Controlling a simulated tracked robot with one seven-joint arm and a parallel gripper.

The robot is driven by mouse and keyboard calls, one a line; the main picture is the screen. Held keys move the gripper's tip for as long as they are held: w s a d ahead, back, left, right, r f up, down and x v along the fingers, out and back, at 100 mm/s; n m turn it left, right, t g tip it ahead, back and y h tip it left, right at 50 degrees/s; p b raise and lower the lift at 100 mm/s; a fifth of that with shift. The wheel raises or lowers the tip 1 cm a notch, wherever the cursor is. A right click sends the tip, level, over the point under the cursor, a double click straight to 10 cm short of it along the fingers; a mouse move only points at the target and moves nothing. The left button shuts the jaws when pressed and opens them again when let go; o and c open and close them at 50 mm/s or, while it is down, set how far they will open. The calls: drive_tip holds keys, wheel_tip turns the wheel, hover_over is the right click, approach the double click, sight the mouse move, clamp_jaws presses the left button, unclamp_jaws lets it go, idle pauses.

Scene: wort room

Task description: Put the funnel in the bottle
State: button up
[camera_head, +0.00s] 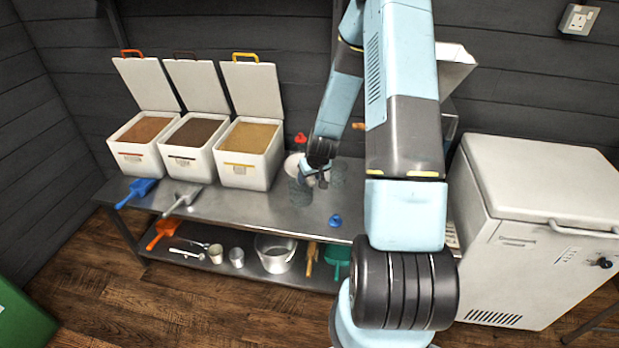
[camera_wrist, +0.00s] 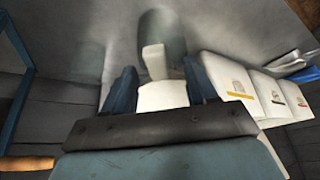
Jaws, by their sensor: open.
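My gripper (camera_head: 318,176) is low over the back of the metal bench, among clear glass vessels. In the wrist view my gripper (camera_wrist: 161,82) has its two dark blue fingers apart. A white piece, apparently the funnel (camera_wrist: 162,96), shows between them, with a narrower white part beyond. I cannot tell whether the fingers touch it. A white rounded shape also shows left of my gripper in the head view (camera_head: 292,164). A clear vessel, perhaps the bottle (camera_head: 300,192), stands just below it; a greyish see-through shape shows in the wrist view (camera_wrist: 168,32). Their exact relation is unclear.
Three open white grain bins (camera_head: 247,172) stand left on the bench (camera_head: 268,208). Another clear vessel (camera_head: 339,174) is right of my gripper. A red object (camera_head: 300,138) is behind it, a small blue one (camera_head: 335,220) in front. A white chest (camera_head: 540,215) stands right.

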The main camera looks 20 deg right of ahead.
drive_tip(key=v, duration=1.3)
drive_tip(key=shift+r, duration=0.15)
drive_tip(key=s+a+r, duration=0.3)
drive_tip(key=s+r, duration=0.1)
drive_tip(key=r, duration=0.6)
drive_tip(key=s+a+r, duration=0.3)
drive_tip(key=s+r, duration=0.2)
drive_tip(key=r, duration=0.5)
drive_tip(key=s+a+r, duration=0.1)
drive_tip(key=s+r, duration=0.4)
drive_tip(key=s, duration=0.3)
drive_tip(key=s+a+r, duration=0.2)
drive_tip(key=s+r, duration=0.3)
drive_tip(key=s, duration=0.3)
drive_tip(key=shift+a+r+m+t, duration=0.15)
drive_tip(key=shift+r+m+t, duration=0.1)
drive_tip(key=shift+m+t, duration=0.05)
